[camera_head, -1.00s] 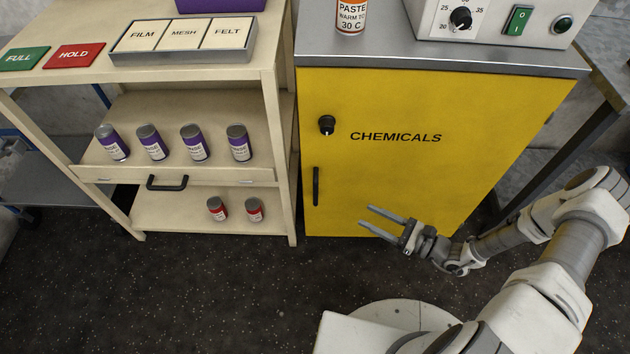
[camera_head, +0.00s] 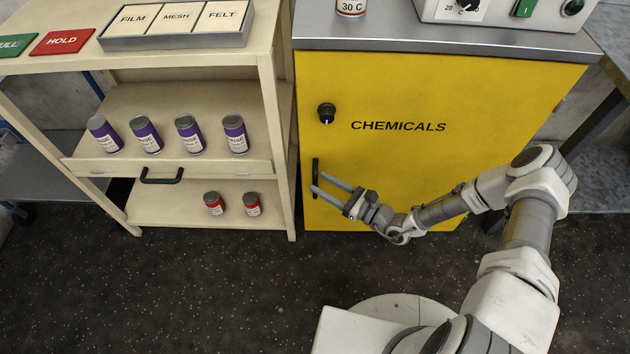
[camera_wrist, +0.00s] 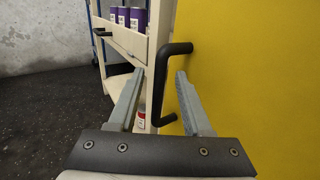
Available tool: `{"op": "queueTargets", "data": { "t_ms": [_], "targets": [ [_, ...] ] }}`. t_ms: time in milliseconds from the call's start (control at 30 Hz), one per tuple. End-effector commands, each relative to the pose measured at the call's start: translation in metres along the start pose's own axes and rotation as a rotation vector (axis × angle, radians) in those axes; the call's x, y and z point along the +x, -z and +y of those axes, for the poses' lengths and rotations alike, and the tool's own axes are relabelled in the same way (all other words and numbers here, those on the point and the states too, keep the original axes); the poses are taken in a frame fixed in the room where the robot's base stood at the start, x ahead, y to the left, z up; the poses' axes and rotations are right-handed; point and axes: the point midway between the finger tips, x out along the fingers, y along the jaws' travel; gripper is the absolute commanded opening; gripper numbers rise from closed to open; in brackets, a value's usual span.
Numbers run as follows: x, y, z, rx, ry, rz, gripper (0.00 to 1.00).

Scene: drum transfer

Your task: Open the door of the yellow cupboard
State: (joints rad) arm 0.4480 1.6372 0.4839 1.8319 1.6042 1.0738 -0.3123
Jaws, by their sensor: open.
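The yellow cupboard (camera_head: 430,160) marked CHEMICALS stands with its door shut. Its black upright handle (camera_head: 315,178) is low on the door's left side, below a black knob (camera_head: 326,113). My gripper (camera_head: 318,183) is open at the handle. In the wrist view the handle (camera_wrist: 182,85) shows between the two fingers of my gripper (camera_wrist: 160,90), nearer the right finger. The fingers are not closed on it. The cupboard's yellow door (camera_wrist: 260,70) fills the right of the wrist view.
A cream shelf unit (camera_head: 275,120) stands close on the left, with several purple cans (camera_head: 190,134), red cans (camera_head: 252,204) and a black drawer handle (camera_head: 161,177). A grey-topped surface with a control box (camera_head: 510,12) is above the door. Dark floor (camera_head: 200,290) in front is clear.

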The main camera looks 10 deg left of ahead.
Motion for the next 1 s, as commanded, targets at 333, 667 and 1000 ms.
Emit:
{"op": "queueTargets", "data": {
  "t_ms": [333, 667, 1000],
  "targets": [
    [0.03, 0.0, 0.0, -0.001, -0.001, 0.0, 0.49],
    [0.031, 0.0, 0.0, 0.0, 0.0, 0.0, 0.33],
    [0.03, 0.0, 0.0, 0.0, 0.0, 0.001, 0.0]
  ]
}}
